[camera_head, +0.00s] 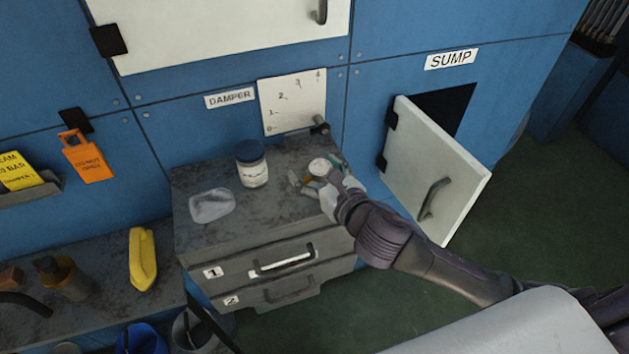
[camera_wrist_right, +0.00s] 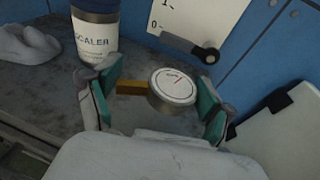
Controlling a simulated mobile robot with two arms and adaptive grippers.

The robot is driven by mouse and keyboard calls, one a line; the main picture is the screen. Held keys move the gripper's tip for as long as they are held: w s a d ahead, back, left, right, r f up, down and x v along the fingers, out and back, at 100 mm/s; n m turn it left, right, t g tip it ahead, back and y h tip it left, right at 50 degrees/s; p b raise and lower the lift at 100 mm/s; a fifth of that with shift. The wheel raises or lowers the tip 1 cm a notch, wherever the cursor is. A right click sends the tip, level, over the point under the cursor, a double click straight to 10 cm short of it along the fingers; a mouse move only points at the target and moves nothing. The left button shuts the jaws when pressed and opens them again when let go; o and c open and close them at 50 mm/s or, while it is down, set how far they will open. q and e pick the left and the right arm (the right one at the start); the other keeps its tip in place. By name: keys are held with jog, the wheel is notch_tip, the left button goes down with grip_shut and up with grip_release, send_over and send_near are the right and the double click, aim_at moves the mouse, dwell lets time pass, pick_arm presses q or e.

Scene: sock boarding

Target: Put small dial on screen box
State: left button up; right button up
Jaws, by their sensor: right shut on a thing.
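The small dial (camera_head: 320,167) is a round gauge with a white face. The right wrist view shows its metal rim (camera_wrist_right: 173,88) and a brass stem (camera_wrist_right: 132,88) pointing left. My right gripper (camera_head: 325,180) is shut on the dial, with one teal-padded finger at the stem's end and the other at the far side of the rim. The dial is face up over the dark top of the drawer cabinet (camera_head: 225,232); I cannot tell its height above it. I cannot make out any screen box in these views. My left gripper is not in view.
The sump door (camera_head: 435,170) stands open at right. A yellow object (camera_head: 142,260) lies on the left bench.

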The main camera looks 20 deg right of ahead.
aim_at(315, 185)
jog(key=shift+f, duration=2.05)
jog(key=shift+f, duration=0.1)
jog(key=o, duration=1.1)
jog(key=b+v, duration=0.2)
jog(key=v, duration=1)
jog(key=shift+b, duration=0.35)
